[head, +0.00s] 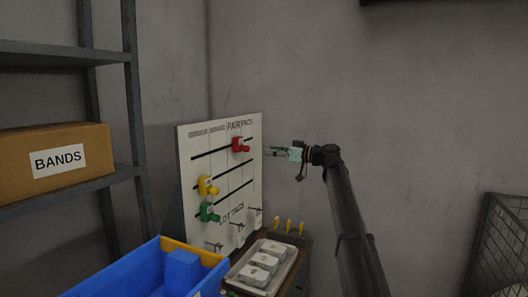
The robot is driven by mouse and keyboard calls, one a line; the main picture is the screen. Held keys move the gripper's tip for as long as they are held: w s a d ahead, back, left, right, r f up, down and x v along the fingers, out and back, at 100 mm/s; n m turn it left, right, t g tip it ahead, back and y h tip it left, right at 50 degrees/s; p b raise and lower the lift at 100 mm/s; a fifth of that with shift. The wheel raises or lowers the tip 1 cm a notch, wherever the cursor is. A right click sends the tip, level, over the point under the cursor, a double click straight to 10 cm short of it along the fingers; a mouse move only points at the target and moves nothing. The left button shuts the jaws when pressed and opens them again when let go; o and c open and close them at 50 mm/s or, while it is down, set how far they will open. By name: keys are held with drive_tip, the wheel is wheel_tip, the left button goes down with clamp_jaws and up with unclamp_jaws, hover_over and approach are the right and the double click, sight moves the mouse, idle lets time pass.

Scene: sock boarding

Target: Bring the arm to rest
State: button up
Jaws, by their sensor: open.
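My gripper (272,152) is at the end of my dark arm, to the right of a white upright board (222,160). It points left toward the board, close to a red clip (240,145) at the board's upper right. Whether the fingertips touch the red clip cannot be told from this view. The jaws are open, and I see nothing held in them. A yellow clip (207,185) and a green clip (209,212) sit lower on the board, toward its left side.
A blue bin (205,275) stands in front of the board. A tray (245,281) with white items lies beside it, near several yellow pegs (289,226). A shelf with a BANDS box (55,163) is at left. A wire basket (500,245) is at right. The wall area above my arm is clear.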

drive_tip(key=shift+s+d, duration=0.15)
drive_tip(key=shift+d, duration=0.1)
